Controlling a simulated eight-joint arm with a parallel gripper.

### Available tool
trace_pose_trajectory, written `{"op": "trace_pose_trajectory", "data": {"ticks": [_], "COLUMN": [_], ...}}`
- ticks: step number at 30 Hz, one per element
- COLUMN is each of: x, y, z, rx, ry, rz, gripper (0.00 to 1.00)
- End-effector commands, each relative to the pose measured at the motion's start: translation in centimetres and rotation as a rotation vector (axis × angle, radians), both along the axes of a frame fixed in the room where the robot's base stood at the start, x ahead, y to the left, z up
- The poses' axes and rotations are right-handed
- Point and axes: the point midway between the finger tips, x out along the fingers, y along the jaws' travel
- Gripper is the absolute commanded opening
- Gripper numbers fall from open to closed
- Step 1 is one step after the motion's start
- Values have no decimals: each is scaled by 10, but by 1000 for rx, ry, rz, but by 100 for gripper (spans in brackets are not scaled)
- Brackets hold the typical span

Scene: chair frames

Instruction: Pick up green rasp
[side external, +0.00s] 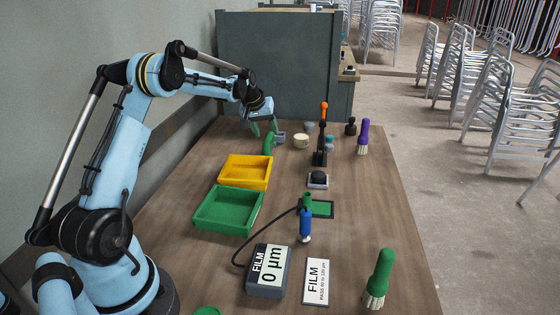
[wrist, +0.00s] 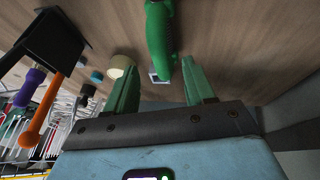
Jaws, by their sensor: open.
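The green-handled tool (side external: 268,144), which looks like the rasp, lies on the far part of the wooden table, below my gripper (side external: 264,128). In the wrist view its green handle (wrist: 160,35) runs down from the top edge, with a small pale grey end (wrist: 159,75) between the fingers as seen. My gripper (wrist: 158,66) has green fingers spread apart, with nothing held. The fingers look just above the tool; I cannot tell whether they touch it.
Yellow (side external: 246,171) and green (side external: 227,210) trays stand nearer my base. A cream roll (side external: 301,141) and an orange-handled tool on a black stand (side external: 322,135) are to the right. A purple brush (side external: 364,137) and green brush (side external: 380,272) stand along the right edge. A grey panel (side external: 280,65) rises behind.

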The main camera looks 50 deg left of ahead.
Motion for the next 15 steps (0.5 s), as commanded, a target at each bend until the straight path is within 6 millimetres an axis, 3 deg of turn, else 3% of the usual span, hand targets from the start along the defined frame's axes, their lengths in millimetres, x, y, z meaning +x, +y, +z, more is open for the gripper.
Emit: {"op": "trace_pose_trajectory", "data": {"ticks": [9, 15], "x": [15, 19], "y": [8, 10], "z": [-33, -44], "rx": [0, 0], "ry": [0, 0], "rz": [-1, 0], "gripper": [54, 54]}}
